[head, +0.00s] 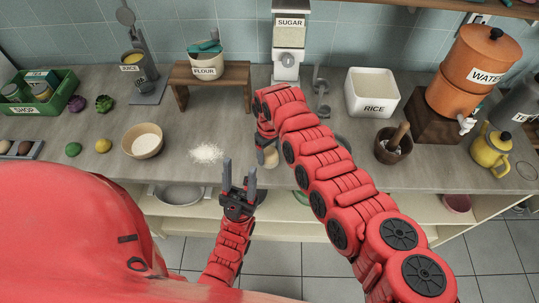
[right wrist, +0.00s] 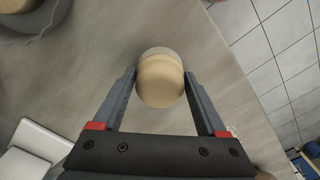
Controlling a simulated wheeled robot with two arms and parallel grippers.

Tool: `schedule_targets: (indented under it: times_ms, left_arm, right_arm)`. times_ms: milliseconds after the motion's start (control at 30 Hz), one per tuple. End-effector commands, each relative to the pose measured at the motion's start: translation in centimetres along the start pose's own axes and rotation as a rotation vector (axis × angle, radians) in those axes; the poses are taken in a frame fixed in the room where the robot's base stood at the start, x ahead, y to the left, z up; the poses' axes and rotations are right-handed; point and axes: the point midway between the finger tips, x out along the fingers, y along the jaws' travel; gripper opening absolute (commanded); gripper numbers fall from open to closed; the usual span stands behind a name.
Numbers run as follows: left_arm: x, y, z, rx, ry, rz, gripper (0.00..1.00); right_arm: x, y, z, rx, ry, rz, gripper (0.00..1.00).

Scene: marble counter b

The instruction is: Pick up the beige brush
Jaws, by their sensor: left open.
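A rounded beige thing, which I take for the beige brush (right wrist: 161,82), fits closely between the two fingers of my right gripper (right wrist: 160,72) in the right wrist view. The fingers appear to touch it on both sides. It has a paler band along its far edge. In the head view a small part of the brush (head: 270,157) shows near the counter's front edge, beside my right gripper (head: 264,140); my right arm hides much of both. My left gripper (head: 238,175) is open and empty, fingers pointing up, at the counter's front edge.
A beige bowl (head: 143,140) and a pile of white powder (head: 207,153) lie left of the right gripper. A mortar (head: 393,146), a white rice bin (head: 371,92) and a yellow kettle (head: 490,152) stand to the right. The sugar dispenser (head: 289,45) is behind.

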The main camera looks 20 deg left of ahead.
Motion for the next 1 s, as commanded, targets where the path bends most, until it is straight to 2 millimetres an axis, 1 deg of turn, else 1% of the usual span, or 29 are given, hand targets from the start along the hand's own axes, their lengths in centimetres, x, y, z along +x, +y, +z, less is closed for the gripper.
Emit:
schedule_targets:
  times_ms: [33, 167, 200, 300, 667, 1000]
  left_arm:
    - [0.0, 0.0, 0.0, 0.0, 0.0, 0.0, 0.5]
    - [0.0, 0.0, 0.0, 0.0, 0.0, 0.0, 0.5]
    - [0.0, 0.0, 0.0, 0.0, 0.0, 0.0, 0.5]
    - [0.0, 0.0, 0.0, 0.0, 0.0, 0.0, 0.5]
    - [-0.1, 0.0, 0.0, 0.0, 0.0, 0.0, 0.5]
    - [-0.5, 0.0, 0.1, 0.0, 0.0, 0.0, 0.5]
  right_arm:
    - [0.0, 0.0, 0.0, 0.0, 0.0, 0.0, 0.64]
    - [0.0, 0.0, 0.0, 0.0, 0.0, 0.0, 0.41]
    - [0.0, 0.0, 0.0, 0.0, 0.0, 0.0, 0.33]
    - [0.0, 0.0, 0.0, 0.0, 0.0, 0.0, 0.17]
    - [-0.2, 0.0, -0.1, 0.0, 0.001, 0.0, 0.17]
    - [-2.0, 0.2, -0.6, 0.0, 0.003, 0.001, 0.17]
